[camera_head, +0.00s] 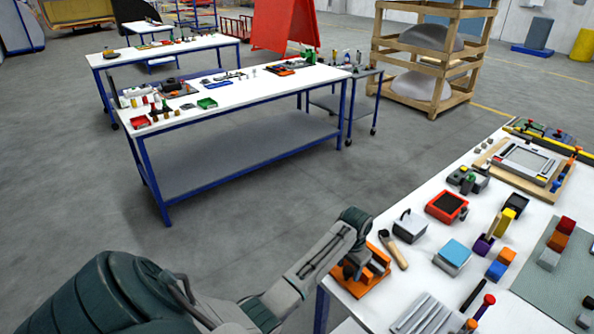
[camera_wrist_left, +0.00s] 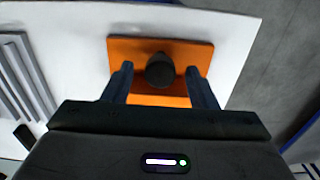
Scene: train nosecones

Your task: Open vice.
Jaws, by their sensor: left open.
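The vice (camera_head: 373,270), an orange block-like tool, sits at the near left corner of the white workbench. In the left wrist view its orange body (camera_wrist_left: 195,52) lies below my gripper, with a dark round knob (camera_wrist_left: 160,70) near its middle. My left gripper (camera_head: 352,268) is over the vice and hides part of it. In the wrist view the gripper (camera_wrist_left: 158,72) is open, with one finger on each side of the knob. I cannot tell whether the fingers touch it. My right gripper is not in view.
A wooden-handled tool (camera_head: 394,250), a grey box-like item (camera_head: 409,226) and a blue-topped block (camera_head: 453,256) stand near the vice. Grey slats (camera_head: 424,316) lie on the near bench edge. Open floor (camera_head: 290,205) lies left of the bench.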

